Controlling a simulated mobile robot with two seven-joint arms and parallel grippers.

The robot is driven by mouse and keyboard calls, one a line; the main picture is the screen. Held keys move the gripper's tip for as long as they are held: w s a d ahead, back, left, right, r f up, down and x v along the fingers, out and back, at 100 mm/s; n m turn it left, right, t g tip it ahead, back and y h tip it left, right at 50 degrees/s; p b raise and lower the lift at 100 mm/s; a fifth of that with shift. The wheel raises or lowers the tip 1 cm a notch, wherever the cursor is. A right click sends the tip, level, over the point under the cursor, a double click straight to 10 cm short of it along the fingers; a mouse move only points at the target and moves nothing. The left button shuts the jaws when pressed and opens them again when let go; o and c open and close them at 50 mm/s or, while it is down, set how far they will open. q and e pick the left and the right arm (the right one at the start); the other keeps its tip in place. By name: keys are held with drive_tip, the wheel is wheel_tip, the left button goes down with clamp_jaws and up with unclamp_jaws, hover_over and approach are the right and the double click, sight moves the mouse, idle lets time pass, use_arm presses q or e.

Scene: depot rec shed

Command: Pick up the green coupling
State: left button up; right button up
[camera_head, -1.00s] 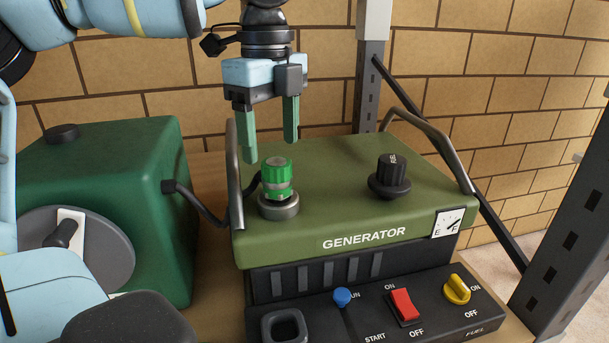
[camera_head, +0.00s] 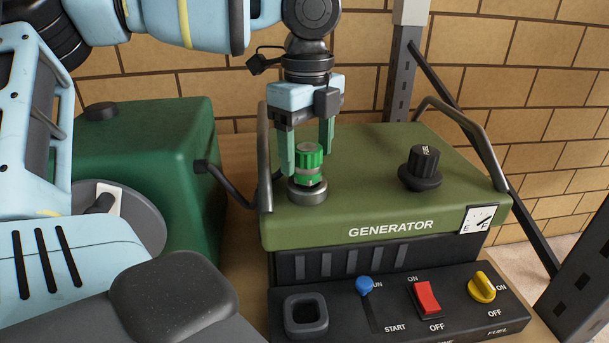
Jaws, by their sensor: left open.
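The green coupling (camera_head: 309,157) stands upright in a grey round socket (camera_head: 307,193) on top of the olive generator (camera_head: 375,180), at its left side. It has a ribbed green top and a silvery band. My left gripper (camera_head: 307,162) points down with its two green fingers on either side of the coupling, the left finger nearer the camera and the right one behind it. The gripper is open, and I cannot tell whether a finger touches the coupling. My right gripper is not in view.
A metal handle (camera_head: 265,160) rises just left of the coupling, with a black hose (camera_head: 228,187) running to a green tank (camera_head: 150,150). A black fuel cap (camera_head: 422,168) and another handle (camera_head: 465,130) are on the right. The front panel has switches (camera_head: 426,298).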

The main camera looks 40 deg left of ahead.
use_arm(q)
drive_tip(key=shift+w+a+f, duration=0.1)
drive_tip(key=shift+f, duration=1.2)
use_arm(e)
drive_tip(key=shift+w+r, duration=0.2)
use_arm(q)
drive_tip(key=shift+c, duration=0.5)
drive_tip(key=c, duration=1)
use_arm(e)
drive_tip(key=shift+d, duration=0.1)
use_arm(q)
drive_tip(key=shift+r, duration=0.15)
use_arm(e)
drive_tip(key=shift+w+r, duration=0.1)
